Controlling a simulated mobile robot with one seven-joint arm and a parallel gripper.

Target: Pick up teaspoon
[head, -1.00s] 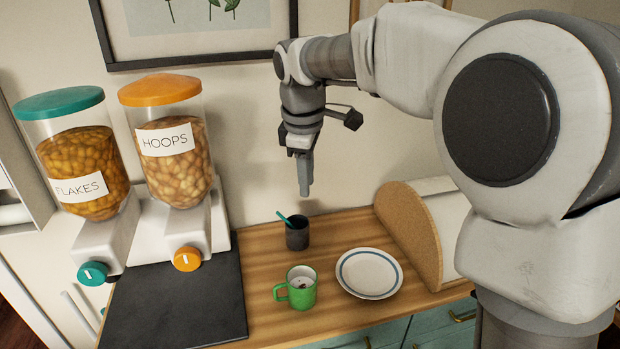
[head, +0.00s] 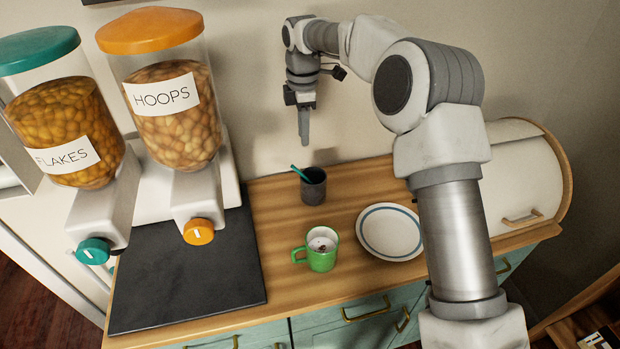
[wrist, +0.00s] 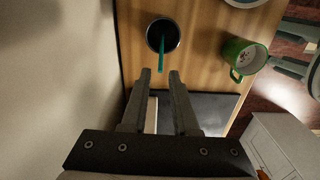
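The teaspoon (head: 299,172) shows as a thin teal handle leaning out over the left rim of a dark grey cup (head: 314,190) on the wooden counter. Its lower end is hidden inside the cup. The wrist view also shows the teal handle (wrist: 161,38) in the dark round cup (wrist: 153,47), just beyond the fingertips. My gripper (head: 304,142) points down above the cup, near the wall. In the wrist view the two fingers of my gripper (wrist: 160,74) are apart with nothing between them.
A green mug (head: 322,258) stands in front of the cup, and a white plate (head: 391,232) with a blue ring lies to the right. Two cereal dispensers (head: 168,120) stand left beside a dark slab (head: 190,280). A bread bin (head: 515,170) is at right.

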